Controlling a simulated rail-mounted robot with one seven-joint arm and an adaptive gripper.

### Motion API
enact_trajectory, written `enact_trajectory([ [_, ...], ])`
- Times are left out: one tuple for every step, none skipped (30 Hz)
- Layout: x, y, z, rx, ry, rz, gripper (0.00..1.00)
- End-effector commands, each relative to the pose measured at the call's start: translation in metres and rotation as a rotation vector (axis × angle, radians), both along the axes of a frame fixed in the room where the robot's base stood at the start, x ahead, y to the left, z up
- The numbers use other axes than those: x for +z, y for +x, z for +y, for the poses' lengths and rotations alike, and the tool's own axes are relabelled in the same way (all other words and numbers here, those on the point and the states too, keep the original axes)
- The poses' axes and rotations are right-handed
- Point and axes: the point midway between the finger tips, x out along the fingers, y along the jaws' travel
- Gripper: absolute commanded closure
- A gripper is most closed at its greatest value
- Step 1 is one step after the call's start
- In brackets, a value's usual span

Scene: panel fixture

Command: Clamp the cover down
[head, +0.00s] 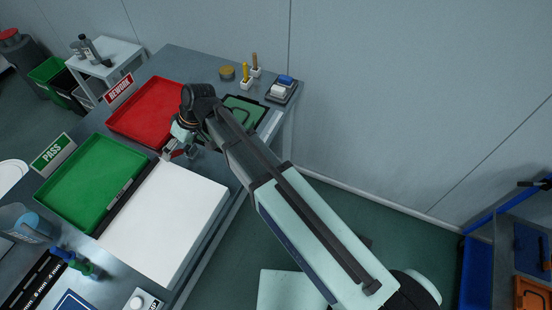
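My gripper (179,152) is small in the head view, above the bench between the red tray and the upper edge of the white work surface. Its fingers point down. They are too small and too dark to tell whether they are open or shut, and I see no held object clearly. A green panel-like piece with dark edges (246,110) lies at the far right end of the bench, partly hidden behind my arm. It may be the fixture with the cover, but I cannot make out a clamp or its position.
A red tray (150,112) with a REWORK sign and a green tray (88,182) with a PASS sign stand on the left. The white surface (165,222) is bare. Yellow and brown upright tools (246,75) and a grey tray (283,89) stand at the far end.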

Motion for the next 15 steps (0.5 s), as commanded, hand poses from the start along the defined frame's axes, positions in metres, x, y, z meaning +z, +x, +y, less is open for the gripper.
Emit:
enact_trajectory([
  [0.006,0.002,-0.004,-0.001,0.002,-0.002,0.02],
  [0.01,0.003,-0.006,-0.001,0.002,-0.002,0.02],
  [0.017,0.004,-0.01,-0.001,0.002,-0.002,0.02],
  [0.021,0.004,-0.012,-0.001,0.002,-0.002,0.02],
  [0.025,0.005,-0.014,-0.001,0.002,-0.002,0.02],
  [0.032,0.007,-0.018,-0.001,0.002,-0.002,0.02],
  [0.037,0.008,-0.02,-0.001,0.002,-0.002,0.02],
  [0.041,0.009,-0.023,-0.001,0.002,-0.002,0.02],
  [0.048,0.01,-0.026,-0.001,0.002,-0.002,0.02],
  [0.052,0.011,-0.029,-0.001,0.002,-0.002,0.02],
  [0.057,0.011,-0.031,-0.001,0.003,-0.001,0.02],
  [0.064,0.013,-0.034,0.0,0.003,-0.001,0.02],
  [0.068,0.014,-0.037,0.0,0.003,-0.001,0.02],
  [0.073,0.014,-0.04,0.0,0.002,-0.001,0.02],
  [0.079,0.016,-0.043,-0.001,0.002,-0.002,0.02],
])
